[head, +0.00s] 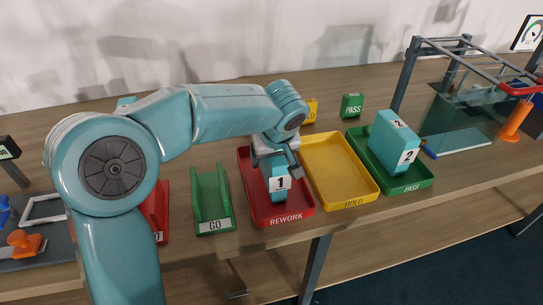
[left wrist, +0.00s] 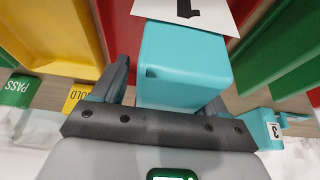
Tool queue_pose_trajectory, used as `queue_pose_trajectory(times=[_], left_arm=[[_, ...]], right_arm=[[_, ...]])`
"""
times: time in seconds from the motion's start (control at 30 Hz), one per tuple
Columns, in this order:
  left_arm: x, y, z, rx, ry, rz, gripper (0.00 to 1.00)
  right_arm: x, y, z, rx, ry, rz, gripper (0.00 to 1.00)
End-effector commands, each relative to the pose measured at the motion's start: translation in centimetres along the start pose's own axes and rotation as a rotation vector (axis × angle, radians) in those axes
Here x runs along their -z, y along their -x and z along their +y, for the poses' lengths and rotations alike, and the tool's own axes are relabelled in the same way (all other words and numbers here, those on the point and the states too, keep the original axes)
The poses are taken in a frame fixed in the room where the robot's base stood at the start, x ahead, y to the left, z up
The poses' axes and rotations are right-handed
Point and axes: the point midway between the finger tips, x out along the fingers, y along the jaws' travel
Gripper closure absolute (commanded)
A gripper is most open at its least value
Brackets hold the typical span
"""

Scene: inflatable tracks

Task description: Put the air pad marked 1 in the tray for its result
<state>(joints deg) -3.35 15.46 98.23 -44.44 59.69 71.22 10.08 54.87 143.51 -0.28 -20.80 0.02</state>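The teal air pad marked 1 (head: 279,184) stands in the red REWORK tray (head: 301,207), its numbered label facing the front. My left gripper (head: 276,166) is down over the pad, one finger on either side. In the left wrist view the pad (left wrist: 185,65) lies between the fingers (left wrist: 165,90), with a narrow gap beside the left finger; the right finger is partly hidden behind the pad. The gripper looks open around it. The yellow HOLD tray (head: 353,203) is empty. The green PASS tray (head: 414,186) holds the pad marked 2 (head: 394,142). My right gripper is not in view.
A green GO chute (head: 214,226) stands left of the red tray, and a red chute (head: 160,212) is partly behind my arm. Small yellow (head: 311,110) and green PASS (head: 352,106) blocks stand behind the trays. A framed rig (head: 465,100) is at right. A pad marked 3 (left wrist: 262,128) shows in the wrist view.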

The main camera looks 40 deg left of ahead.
Motion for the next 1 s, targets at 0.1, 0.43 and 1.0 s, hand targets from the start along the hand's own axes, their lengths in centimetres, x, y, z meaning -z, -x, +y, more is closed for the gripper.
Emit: queue_pose_trajectory(times=[0.1, 0.43, 1.0], left_arm=[[0.0, 0.0, 0.0, 0.000, 0.000, 0.000, 0.27], [0.2, 2.9, 0.1, -0.004, 0.001, 0.003, 0.27], [0.1, 12.2, 0.0, 0.000, 0.000, -0.001, 0.27]], right_arm=[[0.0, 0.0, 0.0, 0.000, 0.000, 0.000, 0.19], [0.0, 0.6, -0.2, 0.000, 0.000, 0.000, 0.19], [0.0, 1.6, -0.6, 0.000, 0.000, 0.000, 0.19]])
